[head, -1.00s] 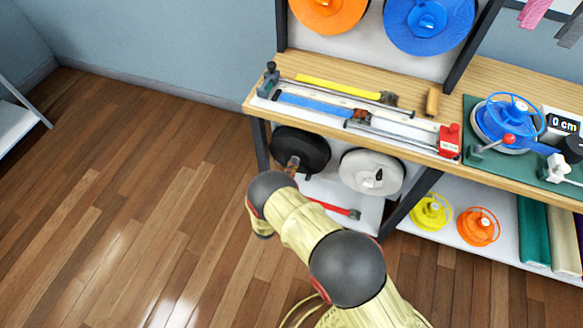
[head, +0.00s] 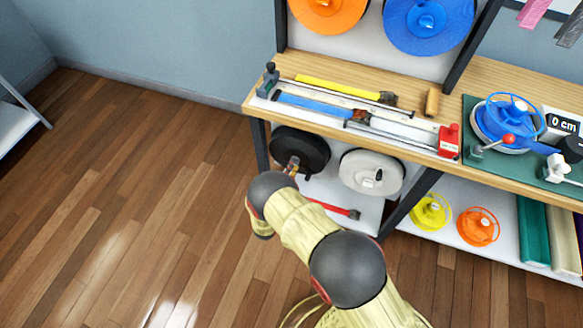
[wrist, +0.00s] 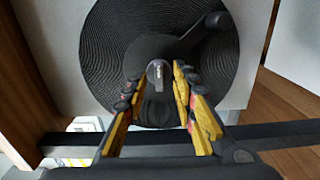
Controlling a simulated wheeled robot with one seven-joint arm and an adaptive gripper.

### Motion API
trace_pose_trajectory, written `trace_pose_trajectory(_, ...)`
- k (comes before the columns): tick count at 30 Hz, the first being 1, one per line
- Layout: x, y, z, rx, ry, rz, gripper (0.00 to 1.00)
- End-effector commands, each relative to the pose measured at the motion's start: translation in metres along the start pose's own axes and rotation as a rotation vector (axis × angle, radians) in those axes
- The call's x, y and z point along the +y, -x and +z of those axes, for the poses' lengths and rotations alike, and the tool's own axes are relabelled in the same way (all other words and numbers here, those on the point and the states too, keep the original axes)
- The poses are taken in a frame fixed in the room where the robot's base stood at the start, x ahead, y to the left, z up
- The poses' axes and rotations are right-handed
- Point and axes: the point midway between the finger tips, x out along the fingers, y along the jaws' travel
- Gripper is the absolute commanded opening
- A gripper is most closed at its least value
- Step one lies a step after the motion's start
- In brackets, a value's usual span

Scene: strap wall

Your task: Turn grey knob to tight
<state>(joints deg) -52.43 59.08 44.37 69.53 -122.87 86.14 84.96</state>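A small grey knob (wrist: 158,73) with a pale mark sits at the middle of a black ribbed reel (wrist: 115,55) in the wrist view. The black reel (head: 315,148) hangs under the left end of the bench in the head view. My gripper (wrist: 158,75) is open, its yellow and black fingers on either side of the knob. Small gaps seem to show between the fingertips and the knob. In the head view my gripper (head: 291,165) is in front of the black reel, mostly hidden by my arm, and the knob cannot be made out.
A black crank arm (wrist: 205,32) reaches up and right from the reel's hub. A white reel (head: 360,180) hangs to the right of the black one. A dark bar (wrist: 265,131) crosses below the reel. Open floor (head: 130,190) lies to the left.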

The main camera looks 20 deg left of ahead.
Motion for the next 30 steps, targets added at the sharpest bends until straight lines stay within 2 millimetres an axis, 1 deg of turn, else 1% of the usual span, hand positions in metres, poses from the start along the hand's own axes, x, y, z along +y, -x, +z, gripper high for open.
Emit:
trace_pose_trajectory(5, 0.0, 0.003, -0.001, 0.001, 0.0, 0.0, 0.27)
trace_pose_trajectory(8, 0.0, 0.012, -0.002, 0.003, 0.0, 0.0, 0.27)
trace_pose_trajectory(11, 0.001, 0.028, -0.002, 0.005, 0.001, 0.001, 0.27)
trace_pose_trajectory(18, 0.0, 0.078, -0.002, 0.005, 0.001, 0.0, 0.27)
trace_pose_trajectory(21, 0.0, 0.095, -0.002, 0.004, 0.001, 0.0, 0.27)
trace_pose_trajectory(24, 0.0, 0.108, -0.001, 0.003, 0.001, -0.001, 0.27)
trace_pose_trajectory(27, 0.0, 0.116, -0.001, 0.001, 0.001, 0.0, 0.27)
trace_pose_trajectory(30, 0.0, 0.119, -0.001, 0.001, 0.0, 0.0, 0.27)
